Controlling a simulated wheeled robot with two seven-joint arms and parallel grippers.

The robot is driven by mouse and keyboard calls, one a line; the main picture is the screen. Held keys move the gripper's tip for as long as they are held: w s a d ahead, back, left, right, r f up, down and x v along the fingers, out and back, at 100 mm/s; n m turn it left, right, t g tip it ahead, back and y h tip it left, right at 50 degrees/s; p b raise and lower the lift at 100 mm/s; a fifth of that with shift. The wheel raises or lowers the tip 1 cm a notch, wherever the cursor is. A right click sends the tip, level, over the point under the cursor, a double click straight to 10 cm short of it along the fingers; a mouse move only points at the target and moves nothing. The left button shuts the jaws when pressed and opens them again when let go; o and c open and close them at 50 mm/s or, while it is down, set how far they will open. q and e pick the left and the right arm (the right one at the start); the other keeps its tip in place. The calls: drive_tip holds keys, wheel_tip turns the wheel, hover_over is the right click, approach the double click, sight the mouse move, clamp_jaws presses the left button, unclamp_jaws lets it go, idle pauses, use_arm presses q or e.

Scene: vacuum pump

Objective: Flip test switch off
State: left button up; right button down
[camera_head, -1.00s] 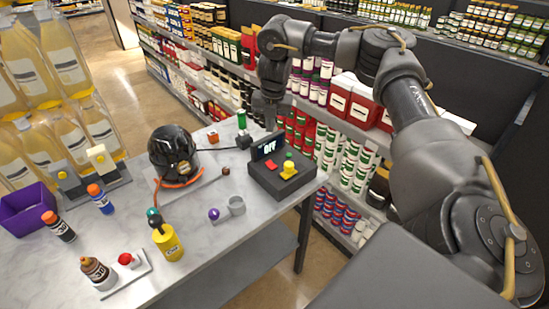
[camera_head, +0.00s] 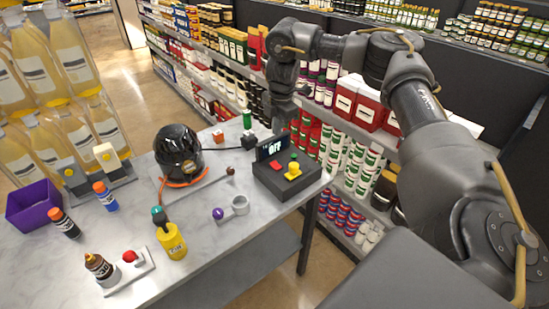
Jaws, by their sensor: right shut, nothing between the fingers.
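The dark test box (camera_head: 285,183) stands at the right end of the grey table. Its upright display (camera_head: 270,148) appears to read OFF. On its top are a red rocker switch (camera_head: 275,165) and a yellow part (camera_head: 293,172) with a green tip (camera_head: 295,157). Which one is the test switch, I cannot tell for certain. My right gripper (camera_head: 280,128) points down behind the display, shut and empty. The display partly hides its tips, so contact with the box cannot be seen. My left gripper is out of view.
A black domed pump (camera_head: 178,151) stands left of the box. A grey ring (camera_head: 240,205), a yellow bottle (camera_head: 172,243), a red button plate (camera_head: 130,257) and a purple bin (camera_head: 35,206) are on the table (camera_head: 215,250). Stocked shelves stand behind.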

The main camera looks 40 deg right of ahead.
drive_tip(key=b, duration=0.2)
approach(273, 164)
drive_tip(key=f, duration=0.5)
drive_tip(key=shift+w+d, duration=0.1)
drive_tip(key=shift+w, duration=0.2)
drive_tip(key=shift+f+p, duration=0.35)
drive_tip(key=shift+p, duration=0.1)
drive_tip(key=shift+w+f, duration=0.15)
drive_tip(key=shift+f, duration=0.4)
